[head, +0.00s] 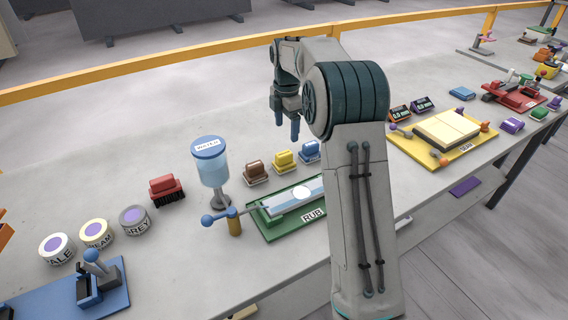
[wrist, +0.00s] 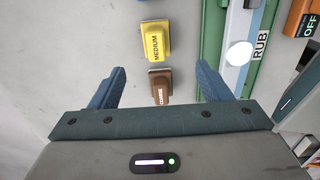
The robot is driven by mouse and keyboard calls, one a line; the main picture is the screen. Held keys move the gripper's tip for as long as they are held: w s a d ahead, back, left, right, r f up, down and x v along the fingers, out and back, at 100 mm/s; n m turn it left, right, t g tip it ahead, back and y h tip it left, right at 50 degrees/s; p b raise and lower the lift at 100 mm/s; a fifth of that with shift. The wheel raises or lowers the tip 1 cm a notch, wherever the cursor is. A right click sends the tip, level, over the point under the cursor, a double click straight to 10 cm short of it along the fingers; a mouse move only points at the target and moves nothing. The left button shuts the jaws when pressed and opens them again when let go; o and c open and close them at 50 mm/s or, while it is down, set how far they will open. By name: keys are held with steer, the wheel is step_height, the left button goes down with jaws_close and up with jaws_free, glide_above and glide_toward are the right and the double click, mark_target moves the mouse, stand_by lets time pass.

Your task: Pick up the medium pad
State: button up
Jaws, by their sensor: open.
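The medium pad is a yellow block (head: 284,160) on the slab, between a brown pad and a blue pad. In the wrist view the yellow pad (wrist: 156,42), labelled MEDIUM, lies just beyond my fingertips. The brown pad (head: 256,172), labelled COARSE (wrist: 160,87) in the wrist view, appears between my two fingers. My gripper (head: 287,130) points down above the slab, behind the row of pads in the head view. Its blue fingers (wrist: 161,67) are spread apart with nothing held. The yellow pad is apart from both fingers.
A green RUB tray (head: 290,226) with a pale strip lies in front of the pads. The blue pad (head: 310,151) is close on the right. A water dispenser (head: 211,168) and red brush (head: 165,188) stand to the left. The slab behind the pads is clear.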

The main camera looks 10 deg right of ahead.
mark_target(284, 153)
step_height(284, 153, down, 8)
steer(key=shift+w+a+f+p, duration=0.15)
steer(key=shift+f+p, duration=0.2)
steer(key=shift+f, duration=1.05)
steer(key=shift+w+a+f+p, duration=0.15)
steer(key=shift+f+p, duration=0.15)
steer(key=shift+f, duration=1.05)
steer(key=shift+c, duration=0.3)
steer(key=c, duration=1)
steer(key=shift+c, duration=0.3)
steer(key=shift+r, duration=0.1)
